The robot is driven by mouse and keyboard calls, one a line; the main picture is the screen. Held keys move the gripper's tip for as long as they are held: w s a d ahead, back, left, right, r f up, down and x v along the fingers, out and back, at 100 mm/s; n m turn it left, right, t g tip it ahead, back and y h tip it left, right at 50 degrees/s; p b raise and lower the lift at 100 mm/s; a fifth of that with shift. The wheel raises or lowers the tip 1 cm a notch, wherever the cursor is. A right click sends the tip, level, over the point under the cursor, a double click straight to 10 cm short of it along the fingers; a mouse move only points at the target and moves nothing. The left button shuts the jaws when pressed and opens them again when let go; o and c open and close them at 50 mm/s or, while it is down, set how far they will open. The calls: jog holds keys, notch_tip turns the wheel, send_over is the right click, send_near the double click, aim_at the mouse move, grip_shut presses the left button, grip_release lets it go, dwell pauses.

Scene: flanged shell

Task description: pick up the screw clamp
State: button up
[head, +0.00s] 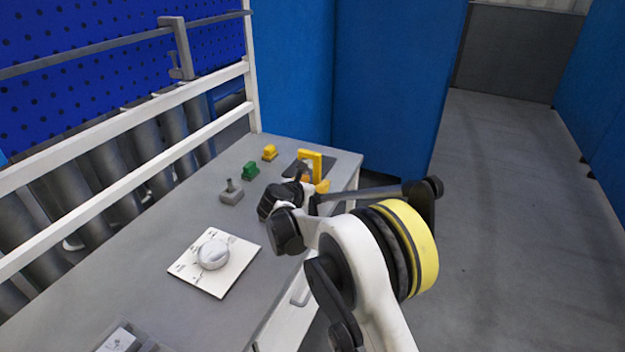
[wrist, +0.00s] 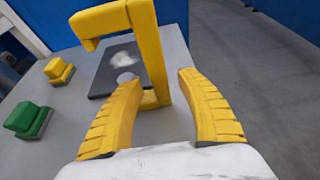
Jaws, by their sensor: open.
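The screw clamp, a yellow C-shaped frame (head: 316,158), stands upright near the far end of the grey table. It is large in the wrist view (wrist: 143,40), its upper arm pointing left. My gripper (head: 313,184) is open and close to the clamp, on its near side. In the wrist view the two yellow fingers (wrist: 159,79) are spread, and the clamp's upright bar appears between their tips. I cannot tell whether the bar is inside the jaws or just beyond them. Nothing is held. The lower part of the clamp is partly covered by the left finger.
A dark plate (wrist: 112,72) with a pale patch lies by the clamp. A green block (head: 250,170), a yellow block (head: 269,152) and a grey block with a knob (head: 231,191) stand to the left. A white panel with a dial (head: 233,278) lies nearer. The table edge is close on the right.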

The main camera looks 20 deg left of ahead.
jog(key=shift+w+f, duration=0.25)
jog(key=shift+w, duration=0.4)
jog(key=shift+r, duration=0.1)
jog(key=shift+c, duration=0.8)
grip_shut()
jog(key=shift+s, duration=0.1)
